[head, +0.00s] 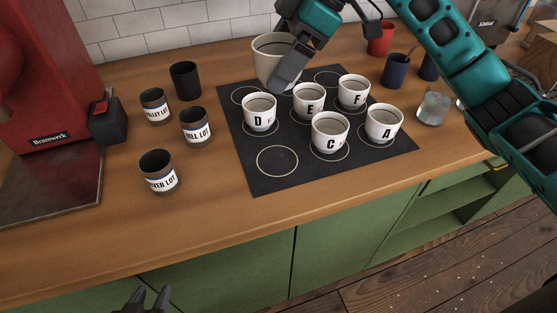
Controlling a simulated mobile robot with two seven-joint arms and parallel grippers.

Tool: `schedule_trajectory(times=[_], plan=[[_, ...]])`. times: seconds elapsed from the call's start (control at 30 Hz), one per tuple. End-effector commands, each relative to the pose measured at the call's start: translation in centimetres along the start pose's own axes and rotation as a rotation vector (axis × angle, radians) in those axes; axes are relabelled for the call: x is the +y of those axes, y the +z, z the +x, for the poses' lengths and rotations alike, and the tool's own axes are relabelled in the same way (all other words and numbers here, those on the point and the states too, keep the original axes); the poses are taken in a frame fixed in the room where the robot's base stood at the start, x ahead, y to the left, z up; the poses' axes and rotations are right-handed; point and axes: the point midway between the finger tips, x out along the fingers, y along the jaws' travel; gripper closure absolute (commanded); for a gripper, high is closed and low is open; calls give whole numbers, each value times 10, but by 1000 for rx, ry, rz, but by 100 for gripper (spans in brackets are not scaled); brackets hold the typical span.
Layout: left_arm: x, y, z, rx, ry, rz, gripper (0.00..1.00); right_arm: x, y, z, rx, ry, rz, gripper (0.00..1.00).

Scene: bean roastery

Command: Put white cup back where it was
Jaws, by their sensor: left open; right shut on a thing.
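A plain white cup (268,46) is in my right gripper (286,68), which is shut on its right side. The cup looks upright and appears raised over the back of the black mat (318,172). White cups D (259,112), E (308,101), F (354,92), C (330,133) and A (384,124) stand on the mat. The ring at the mat's front left is empty; rings at the back left and back right show no cup either. My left gripper (148,300) is open and empty at the bottom edge, in front of the counter.
Several dark labelled tins (160,171) and a black cup (185,80) stand left of the mat. A red machine (40,75) is far left. A glass (433,108), blue cup (395,70) and red cup (381,38) stand right. The counter front is clear.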

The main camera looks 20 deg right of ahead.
Motion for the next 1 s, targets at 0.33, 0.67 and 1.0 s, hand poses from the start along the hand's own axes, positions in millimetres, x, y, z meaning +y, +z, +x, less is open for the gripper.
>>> schedule_trajectory(times=[0.33,0.67,1.0], plan=[[0,7,5,-1,0,0,57,-1,36,55,-3,-18,-15,57],[0,13,8,-1,0,1,57,-1,76,119,-1,-13,-16,57],[0,15,10,0,0,2,57,-1,93,145,-2,-13,-16,57]])
